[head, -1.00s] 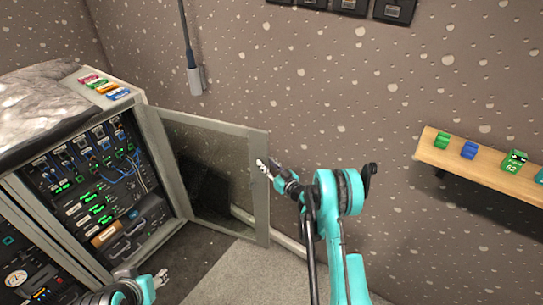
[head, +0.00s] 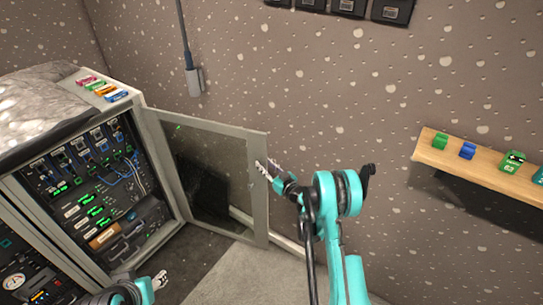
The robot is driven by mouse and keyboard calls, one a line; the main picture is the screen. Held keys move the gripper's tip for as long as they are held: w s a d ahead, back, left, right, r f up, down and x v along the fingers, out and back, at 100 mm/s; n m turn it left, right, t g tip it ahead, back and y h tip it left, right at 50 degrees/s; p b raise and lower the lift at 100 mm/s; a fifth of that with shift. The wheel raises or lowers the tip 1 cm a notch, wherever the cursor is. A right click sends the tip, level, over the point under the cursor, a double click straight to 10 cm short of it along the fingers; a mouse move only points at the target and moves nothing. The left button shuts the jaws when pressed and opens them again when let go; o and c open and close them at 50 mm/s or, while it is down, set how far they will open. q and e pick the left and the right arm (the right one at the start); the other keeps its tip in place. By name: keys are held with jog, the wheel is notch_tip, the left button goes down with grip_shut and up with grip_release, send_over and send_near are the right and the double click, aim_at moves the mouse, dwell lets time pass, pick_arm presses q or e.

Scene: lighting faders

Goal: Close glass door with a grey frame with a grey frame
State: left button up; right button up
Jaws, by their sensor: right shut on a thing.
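The glass door with a grey frame (head: 258,215) stands open, swung out to the right from the cabinet (head: 168,232). Its hinge side is at the cabinet's right edge. My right gripper (head: 262,170) is at the upper part of the door's free edge and is shut on the frame there; the fingertips are small in the view. My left gripper (head: 160,279) is low in the view, in front of the cabinet, apart from the door. Its fingers are too small to tell whether they are open or shut.
The open cabinet holds racks of cabled equipment with green lights. Small coloured blocks (head: 104,90) lie on its top. A wooden shelf (head: 440,155) with green and blue items is on the right wall. A grey box on a cable (head: 194,80) hangs on the back wall. Carpet (head: 235,275) lies below the door.

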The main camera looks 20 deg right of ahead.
jog(key=shift+d, duration=0.25)
dwell(0.4)
